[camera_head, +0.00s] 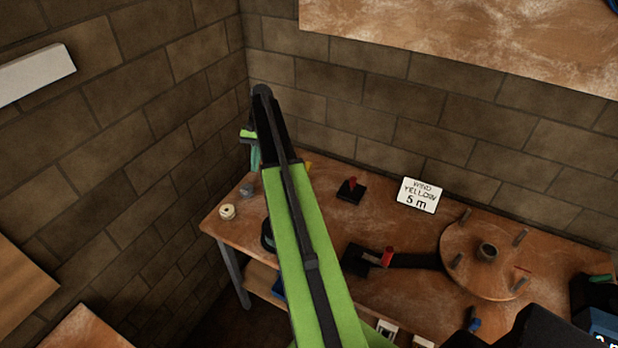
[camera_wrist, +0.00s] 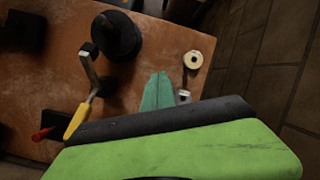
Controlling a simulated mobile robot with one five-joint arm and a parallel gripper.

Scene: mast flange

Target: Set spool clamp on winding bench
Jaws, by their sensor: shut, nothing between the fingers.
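The wooden winding bench (camera_head: 415,300) stands against the brick wall; its top also fills much of the wrist view (camera_wrist: 150,40). A black block with a red lever (camera_head: 352,190) is on its back part. A second black block (camera_head: 356,259) with a red handle (camera_head: 387,257) is nearer the front. I cannot tell which part is the spool clamp. In the wrist view a metal lever with a yellow grip (camera_wrist: 82,112) stands beside a black round piece (camera_wrist: 115,36). My gripper (camera_wrist: 158,78), with teal fingers, is shut and empty above the bench's left end; it also shows in the head view (camera_head: 255,158).
A round wooden disc with pegs (camera_head: 465,245) is on the right. A sign (camera_head: 419,195) reads "WIND YELLOW 5 m". A small cream spool (camera_head: 227,212) lies near the left edge, with a small grey piece (camera_head: 247,190) near it. My green arm hides the middle-left of the bench.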

